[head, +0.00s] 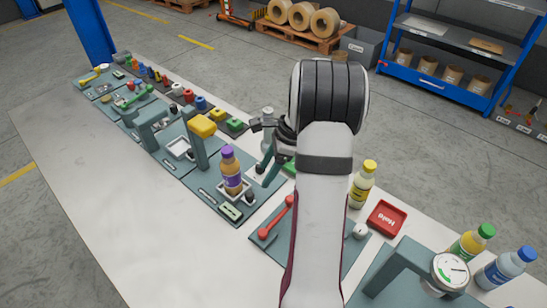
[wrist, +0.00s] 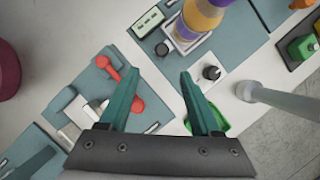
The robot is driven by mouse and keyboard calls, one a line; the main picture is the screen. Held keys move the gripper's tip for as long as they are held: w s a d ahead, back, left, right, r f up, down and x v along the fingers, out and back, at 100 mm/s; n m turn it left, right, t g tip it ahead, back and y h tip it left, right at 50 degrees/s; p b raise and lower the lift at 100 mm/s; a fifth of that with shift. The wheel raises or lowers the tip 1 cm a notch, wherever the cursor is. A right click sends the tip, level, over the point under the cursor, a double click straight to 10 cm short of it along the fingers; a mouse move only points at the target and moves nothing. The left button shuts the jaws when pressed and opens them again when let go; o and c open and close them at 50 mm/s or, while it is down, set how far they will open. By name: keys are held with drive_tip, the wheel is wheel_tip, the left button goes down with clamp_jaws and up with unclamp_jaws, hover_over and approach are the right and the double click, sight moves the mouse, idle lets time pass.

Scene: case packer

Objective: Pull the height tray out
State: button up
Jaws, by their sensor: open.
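A small white-rimmed tray (head: 222,192) sits at the yellow-topped gauge post (head: 197,153), which I take to be the height station. A bottle with a purple cap and label (head: 231,168) stands upright on the tray. A dark round knob (head: 249,196) is at the tray's near side; it also shows in the wrist view (wrist: 162,50). My gripper (wrist: 160,80) is open, with nothing between its teal fingers. In the head view my gripper (head: 268,168) is right of the bottle, apart from it. My arm hides part of the bench there.
A second dark knob (wrist: 211,73) stands by my right finger in the wrist view. A red-handled tool (head: 275,222) lies on a mat nearby. A yellow-capped bottle (head: 362,184), red Hold tray (head: 387,218) and dial gauge (head: 450,272) are further right. The bench's left strip is clear.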

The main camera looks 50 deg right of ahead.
drive_tip(key=v, duration=0.5)
drive_tip(key=shift+r, duration=0.3)
drive_tip(key=s+a+r+n+g, duration=0.15)
drive_tip(key=a+n, duration=0.25)
drive_tip(key=a, duration=0.4)
drive_tip(key=s+a+r+n, duration=0.1)
drive_tip(key=a+r+n, duration=0.25)
drive_tip(key=a, duration=0.45)
drive_tip(key=s+a+r+n+g, duration=0.1)
drive_tip(key=a+n, duration=0.3)
drive_tip(key=a, duration=0.4)
drive_tip(key=s+a+f+n+h, duration=0.1)
drive_tip(key=s+a+f+n, duration=0.1)
drive_tip(key=s+a+n, duration=0.7)
drive_tip(key=s+n+g, duration=0.1)
drive_tip(key=s, duration=0.2)
drive_tip(key=shift+s, duration=0.35)
